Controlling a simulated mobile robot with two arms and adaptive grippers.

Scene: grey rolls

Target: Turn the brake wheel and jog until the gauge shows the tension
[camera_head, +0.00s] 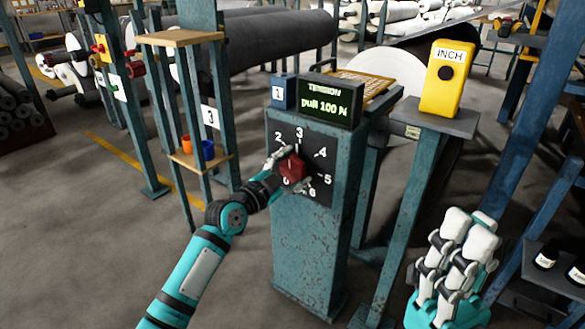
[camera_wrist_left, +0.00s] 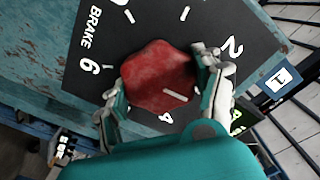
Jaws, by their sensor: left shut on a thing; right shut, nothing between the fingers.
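The red brake wheel (camera_head: 293,169) sits on a black numbered dial plate (camera_head: 321,150) on the front of a worn blue-green post. My left gripper (camera_head: 286,163) is shut on the wheel. In the left wrist view its fingers lie on two opposite sides of the red wheel (camera_wrist_left: 158,76), whose white pointer mark shows on its face. The fingers hide part of the dial. The tension gauge (camera_head: 330,100) on top of the post reads "pull 100 N" in green. A yellow INCH box (camera_head: 447,78) with a black round button stands to the right. My right gripper (camera_head: 468,222) is shut and empty below it.
A stand with a small shelf (camera_head: 203,157) holding an orange and a blue cup is at left. Large grey rolls (camera_head: 265,40) lie behind. Dark bottles (camera_head: 546,257) are at lower right.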

